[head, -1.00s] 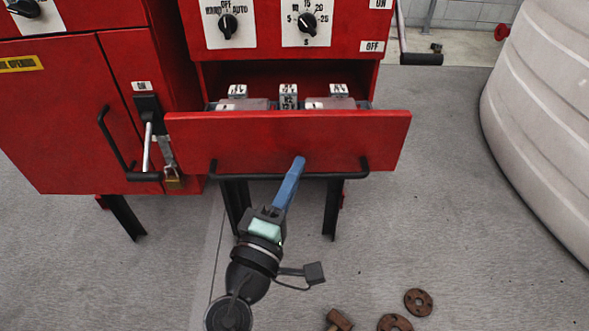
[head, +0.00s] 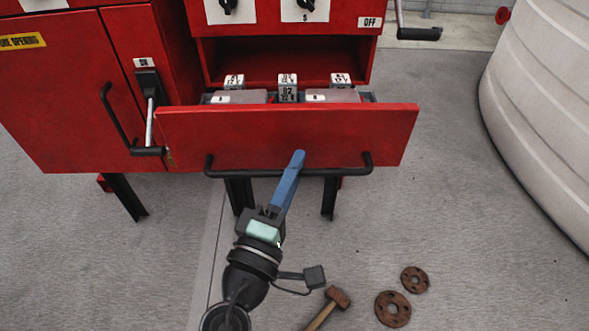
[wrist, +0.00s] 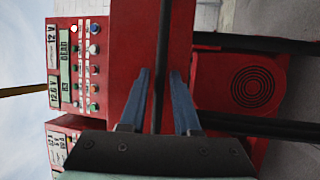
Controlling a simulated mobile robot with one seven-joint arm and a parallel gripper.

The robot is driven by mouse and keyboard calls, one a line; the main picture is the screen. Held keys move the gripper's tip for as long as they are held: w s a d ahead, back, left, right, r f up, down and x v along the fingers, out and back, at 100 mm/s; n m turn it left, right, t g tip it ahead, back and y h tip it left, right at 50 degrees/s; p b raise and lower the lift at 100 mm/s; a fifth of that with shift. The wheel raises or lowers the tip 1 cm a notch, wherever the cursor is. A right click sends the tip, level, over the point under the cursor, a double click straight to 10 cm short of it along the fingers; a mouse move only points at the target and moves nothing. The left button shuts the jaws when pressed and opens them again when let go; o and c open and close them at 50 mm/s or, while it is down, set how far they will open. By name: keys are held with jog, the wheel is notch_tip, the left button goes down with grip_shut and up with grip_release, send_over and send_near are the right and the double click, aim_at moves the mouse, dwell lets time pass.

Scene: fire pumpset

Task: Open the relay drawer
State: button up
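The relay drawer (head: 290,138) is a wide red front that stands out from the red cabinet, partly open. Grey units and white-labelled blocks (head: 288,86) show inside it. A black bar handle (head: 232,173) runs along its lower front. My gripper (head: 297,160) reaches up to the middle of this handle. In the wrist view, my two blue fingers (wrist: 160,85) close in on both sides of the black bar (wrist: 164,35), with the red front behind.
A red cabinet door (head: 65,100) with a black handle and a lever (head: 149,120) is at left. A pale ribbed tank (head: 545,110) stands at right. A hammer (head: 330,305) and rusty discs (head: 392,308) lie on the floor. The floor right of the drawer is clear.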

jog(key=shift+o, duration=0.7)
jog(key=b+v, duration=0.1)
jog(key=v, duration=1.2)
